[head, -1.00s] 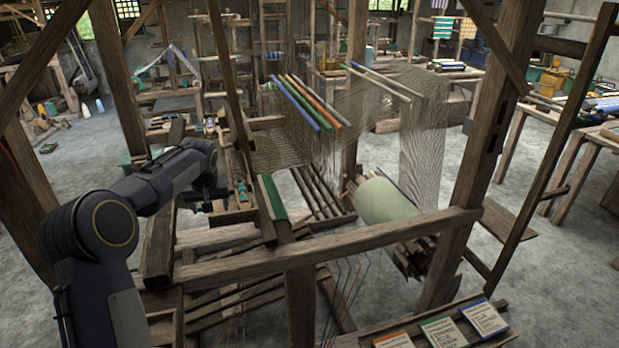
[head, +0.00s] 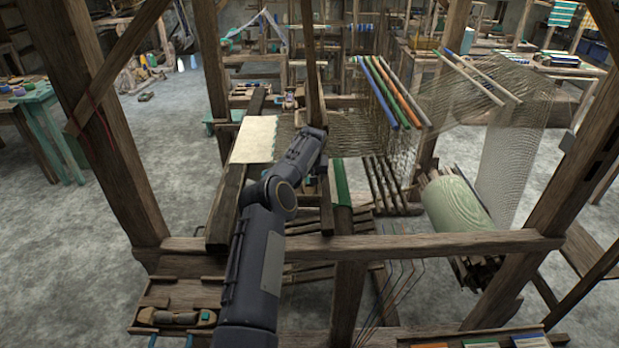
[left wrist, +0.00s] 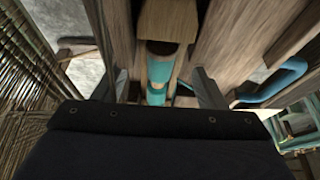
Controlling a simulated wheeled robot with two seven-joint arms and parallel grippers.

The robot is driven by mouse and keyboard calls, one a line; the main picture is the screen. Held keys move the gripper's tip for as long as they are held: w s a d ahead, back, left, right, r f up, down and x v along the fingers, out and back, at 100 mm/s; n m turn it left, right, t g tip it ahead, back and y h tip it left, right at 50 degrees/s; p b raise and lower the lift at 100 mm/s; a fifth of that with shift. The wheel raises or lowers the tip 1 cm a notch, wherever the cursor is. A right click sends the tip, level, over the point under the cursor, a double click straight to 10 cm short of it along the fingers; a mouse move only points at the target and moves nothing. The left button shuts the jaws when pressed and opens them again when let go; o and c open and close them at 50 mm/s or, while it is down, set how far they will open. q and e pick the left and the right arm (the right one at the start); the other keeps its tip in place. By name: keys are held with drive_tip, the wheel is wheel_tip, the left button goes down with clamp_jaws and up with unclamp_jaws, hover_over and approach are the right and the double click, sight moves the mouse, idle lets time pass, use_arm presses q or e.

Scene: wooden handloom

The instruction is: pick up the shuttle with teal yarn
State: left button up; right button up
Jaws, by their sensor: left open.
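In the left wrist view, a wooden piece wound with teal yarn (left wrist: 159,70), which looks like the shuttle, lies lengthwise between the fingers of my left gripper (left wrist: 161,80). The fingers are apart, one on each side of it; I cannot tell whether they touch it. In the head view my left arm reaches forward over the loom's left side, and its wrist covers most of the gripper and the shuttle. My right gripper is not in view.
A curved teal piece (left wrist: 275,86) lies right of the gripper in the wrist view. The loom's front beam (head: 420,245) and upright posts surround my arm. A pale cloth (head: 254,139) lies beside my wrist. A low wooden tray (head: 150,292) holds a wooden tool.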

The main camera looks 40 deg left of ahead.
use_arm(q)
drive_tip(key=shift+f, duration=0.2)
drive_tip(key=c, duration=1.1)
drive_tip(key=shift+c, duration=0.2)
drive_tip(key=shift+r, duration=0.15)
